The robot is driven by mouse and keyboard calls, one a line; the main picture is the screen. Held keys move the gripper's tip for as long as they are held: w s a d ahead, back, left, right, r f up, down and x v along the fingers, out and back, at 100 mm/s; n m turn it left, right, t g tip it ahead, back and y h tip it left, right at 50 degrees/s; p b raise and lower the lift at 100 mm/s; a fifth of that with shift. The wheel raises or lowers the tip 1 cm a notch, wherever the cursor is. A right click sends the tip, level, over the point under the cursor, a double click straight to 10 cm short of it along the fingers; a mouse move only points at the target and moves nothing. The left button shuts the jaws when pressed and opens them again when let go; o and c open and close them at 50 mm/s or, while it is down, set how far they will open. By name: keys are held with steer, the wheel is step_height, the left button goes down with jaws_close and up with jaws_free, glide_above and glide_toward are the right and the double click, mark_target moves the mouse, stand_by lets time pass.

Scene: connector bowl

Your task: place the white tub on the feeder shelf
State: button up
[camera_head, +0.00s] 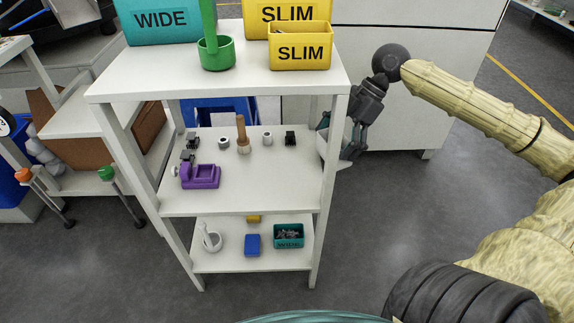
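My gripper (352,140) is beside the right post of the white shelf unit (245,178), at about the height of its middle shelf. A white piece that looks like the white tub (330,152) is between its fingers, tilted and partly hidden by the post and the fingers. The gripper looks shut on it. The shelf unit has a top, a middle and a bottom level. No label shows which one is the feeder shelf.
The top holds a teal WIDE bin (160,22), yellow SLIM bins (300,52) and a green cup (216,54). The middle shelf holds a purple fixture (200,177), a wooden-handled tool (242,135) and small parts. Below are a mortar (210,238) and small bins (289,236).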

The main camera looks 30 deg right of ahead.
steer(key=a+b, duration=0.1)
steer(key=a, duration=0.2)
steer(key=w+a+b, duration=0.1)
steer(key=a, duration=0.3)
steer(key=a+b, duration=0.1)
steer(key=a, duration=0.2)
steer(key=shift+w+a, duration=0.25)
steer(key=a+b, duration=0.1)
steer(key=a, duration=0.2)
steer(key=shift+w+f+b, duration=0.15)
steer(key=shift+w+b, duration=0.05)
steer(key=shift+b, duration=0.2)
steer(key=shift+d+f+b, duration=0.1)
steer(key=shift+f+b, duration=0.35)
steer(key=shift+f, duration=0.1)
steer(key=shift+d+f, duration=0.1)
steer(key=shift+d, duration=0.05)
steer(key=o, duration=0.8)
